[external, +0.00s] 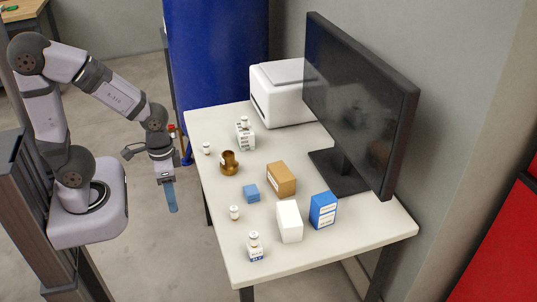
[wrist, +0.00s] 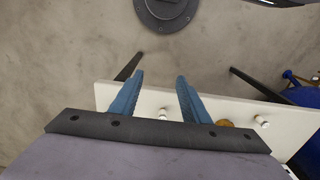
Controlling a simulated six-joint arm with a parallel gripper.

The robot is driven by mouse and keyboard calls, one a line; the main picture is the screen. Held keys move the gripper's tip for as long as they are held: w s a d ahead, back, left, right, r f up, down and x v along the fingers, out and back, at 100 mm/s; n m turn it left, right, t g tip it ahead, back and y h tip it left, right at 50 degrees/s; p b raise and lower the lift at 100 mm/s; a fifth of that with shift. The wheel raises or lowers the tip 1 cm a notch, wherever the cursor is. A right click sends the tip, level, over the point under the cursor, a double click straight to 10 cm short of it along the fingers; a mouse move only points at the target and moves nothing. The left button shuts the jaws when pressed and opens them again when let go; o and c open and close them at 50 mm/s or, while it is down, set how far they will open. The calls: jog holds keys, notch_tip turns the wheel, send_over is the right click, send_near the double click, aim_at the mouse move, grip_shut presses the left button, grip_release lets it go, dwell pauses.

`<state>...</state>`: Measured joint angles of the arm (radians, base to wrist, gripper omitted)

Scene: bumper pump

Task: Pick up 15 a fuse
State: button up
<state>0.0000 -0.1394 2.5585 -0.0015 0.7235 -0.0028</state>
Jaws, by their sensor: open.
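My gripper (external: 172,208) hangs fingers down in the air left of the white table in the external view. In the wrist view its two blue fingers (wrist: 160,78) are apart with nothing between them. I cannot make out a thing clearly marked as a 15 A fuse. Small white capped pieces stand on the table: one at the back left (external: 207,148), one near the left edge (external: 234,212). Two labelled blocks each carry a similar round-topped piece, one at the front (external: 254,246) and one at the back (external: 245,134).
The table (external: 220,120) also bears a brown pot (external: 229,163), blue cube (external: 251,193), tan box (external: 281,179), white box (external: 289,221), blue box (external: 323,210), monitor (external: 360,100) and white machine (external: 285,95). A blue barrel (external: 215,50) stands behind.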

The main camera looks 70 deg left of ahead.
notch_tip(320, 180, up, 5)
jog(key=n+t+y+b, duration=0.4)
jog(key=t+y+b, duration=0.2)
jog(key=t+b, duration=1.05)
send_over(202, 149)
jog(key=s, duration=0.3)
jog(key=shift+t, duration=0.35)
jog(key=f, duration=2)
jog(key=shift+s+a+f+p, duration=0.1)
jog(key=shift+a+f+p, duration=0.1)
jog(key=shift+a+p, duration=0.2)
jog(key=shift+d+p+x, duration=0.2)
jog(key=shift+p+x, duration=0.15)
jog(key=shift+x, duration=1.5)
jog(key=shift+d+p+x, duration=0.15)
jog(key=shift+p+x, duration=0.15)
jog(key=shift+x, duration=1.55)
